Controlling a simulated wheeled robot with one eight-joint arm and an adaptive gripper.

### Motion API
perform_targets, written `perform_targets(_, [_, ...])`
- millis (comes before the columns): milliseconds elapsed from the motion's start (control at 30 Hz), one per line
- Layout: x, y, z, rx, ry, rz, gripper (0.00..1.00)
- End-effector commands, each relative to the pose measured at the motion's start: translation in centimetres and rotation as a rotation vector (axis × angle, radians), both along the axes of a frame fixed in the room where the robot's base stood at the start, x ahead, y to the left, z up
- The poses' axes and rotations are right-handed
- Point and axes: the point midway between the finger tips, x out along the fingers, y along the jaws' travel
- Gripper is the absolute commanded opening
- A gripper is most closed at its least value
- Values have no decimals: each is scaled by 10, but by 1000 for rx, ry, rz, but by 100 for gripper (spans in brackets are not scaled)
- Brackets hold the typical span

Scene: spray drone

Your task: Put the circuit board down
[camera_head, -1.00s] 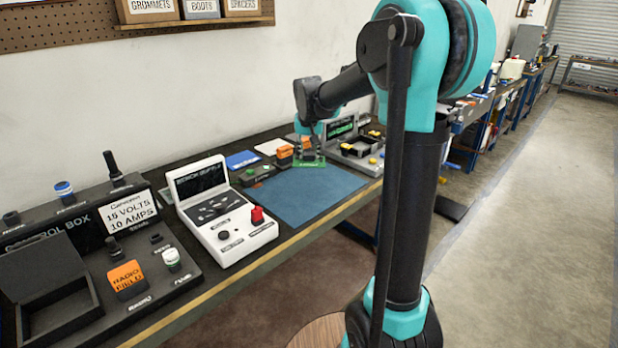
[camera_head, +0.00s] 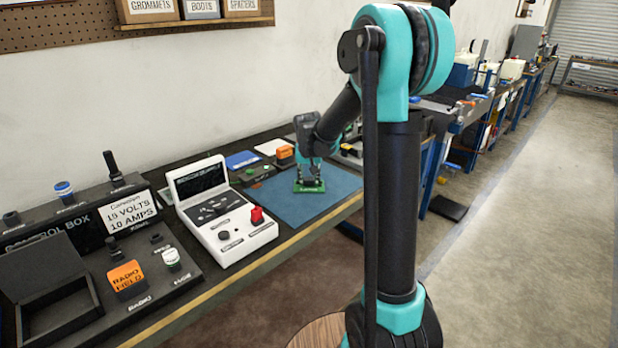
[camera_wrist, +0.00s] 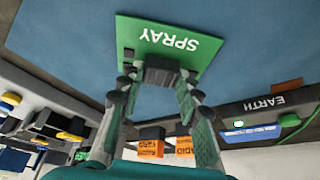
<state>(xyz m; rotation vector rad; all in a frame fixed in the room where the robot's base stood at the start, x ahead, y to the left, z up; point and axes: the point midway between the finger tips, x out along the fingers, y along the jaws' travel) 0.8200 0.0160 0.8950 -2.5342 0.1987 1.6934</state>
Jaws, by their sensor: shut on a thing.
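The circuit board is a green plate marked SPRAY (camera_wrist: 170,40), seen close up in the wrist view. In the head view the green board (camera_head: 309,187) is just under my gripper (camera_head: 308,181), over the blue mat (camera_head: 285,206). My gripper also shows in the wrist view (camera_wrist: 160,75), its fingers shut on a dark block on the board. The board looks level and is over or on the mat; I cannot tell whether it touches.
A white meter box (camera_head: 222,215) with a red knob stands left of the mat. A dark box marked EARTH (camera_wrist: 270,110) and orange blocks (camera_head: 285,155) are behind it. A control box (camera_head: 70,240) is at far left. The mat's front is clear.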

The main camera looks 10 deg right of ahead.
Motion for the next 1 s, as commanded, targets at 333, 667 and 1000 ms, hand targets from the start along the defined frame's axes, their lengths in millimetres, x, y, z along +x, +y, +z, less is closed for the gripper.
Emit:
perform_targets(333, [0,0,-2,0,0,0,54])
perform_targets(667, [-1,0,3,0,0,0,54])
perform_targets(1000, [-23,3,55,0,0,1,54])
